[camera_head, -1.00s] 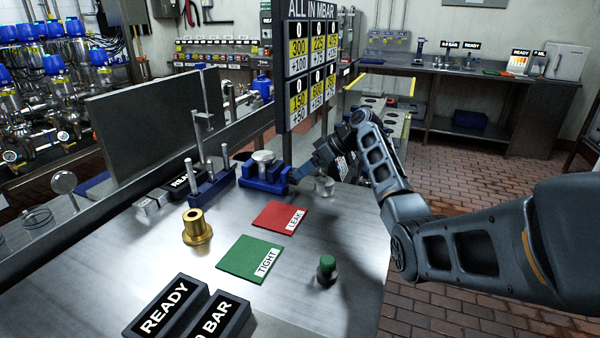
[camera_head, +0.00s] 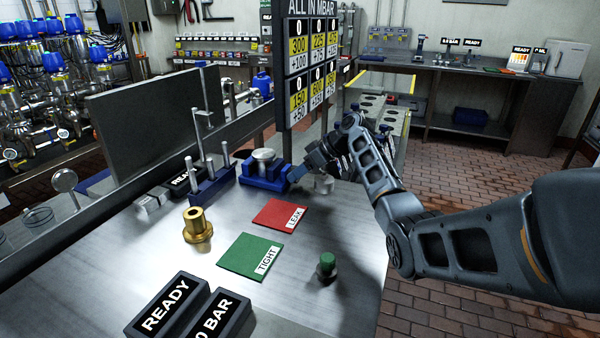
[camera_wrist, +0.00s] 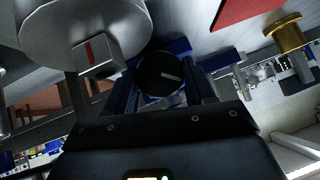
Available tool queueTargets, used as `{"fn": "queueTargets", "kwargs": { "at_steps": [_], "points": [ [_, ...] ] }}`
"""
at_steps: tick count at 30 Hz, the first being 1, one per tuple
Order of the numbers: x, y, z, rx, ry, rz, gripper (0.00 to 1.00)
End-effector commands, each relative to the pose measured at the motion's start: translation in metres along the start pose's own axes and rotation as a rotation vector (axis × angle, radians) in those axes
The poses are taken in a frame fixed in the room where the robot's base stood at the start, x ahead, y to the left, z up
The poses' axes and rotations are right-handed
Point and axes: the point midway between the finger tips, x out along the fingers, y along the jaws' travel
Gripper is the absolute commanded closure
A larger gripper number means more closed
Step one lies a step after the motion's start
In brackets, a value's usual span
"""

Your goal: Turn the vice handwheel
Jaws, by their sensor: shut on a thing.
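The blue vice (camera_head: 262,181) stands on the steel bench, with a metal part (camera_head: 263,154) upright in it. Its handwheel (camera_wrist: 163,75) shows in the wrist view as a dark round knob with a short white line on its face. My gripper (camera_head: 297,174) reaches in from the right at the vice's right end. In the wrist view its fingers (camera_wrist: 163,92) lie on either side of the handwheel and are shut on it. In the head view the handwheel is hidden by the gripper.
A grey cylindrical thing (camera_head: 324,184) stands close beside my gripper. A red LEAK mat (camera_head: 275,213), a green TIGHT mat (camera_head: 240,256), a brass flange (camera_head: 197,226) and a green-topped part (camera_head: 327,266) lie in front. A pressure board (camera_head: 310,70) rises behind.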

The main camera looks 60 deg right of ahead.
Motion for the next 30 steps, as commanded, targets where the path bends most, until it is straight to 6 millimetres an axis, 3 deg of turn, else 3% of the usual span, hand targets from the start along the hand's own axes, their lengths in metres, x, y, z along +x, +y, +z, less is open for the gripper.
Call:
{"fn": "queueTargets", "kwargs": {
  "at_steps": [5,18,29,30],
  "points": [
    [-0.0002,0.0,-0.0001,0.0,0.0,0.0,0.77],
    [0.0019,0.0042,0.0012,0.184,0.001,-0.184,0.77],
    [-0.0004,0.0035,-0.0002,0.206,0.001,-0.206,0.77],
    [-0.0004,0.0036,-0.0002,0.206,0.001,-0.205,0.44]
  ]
}}
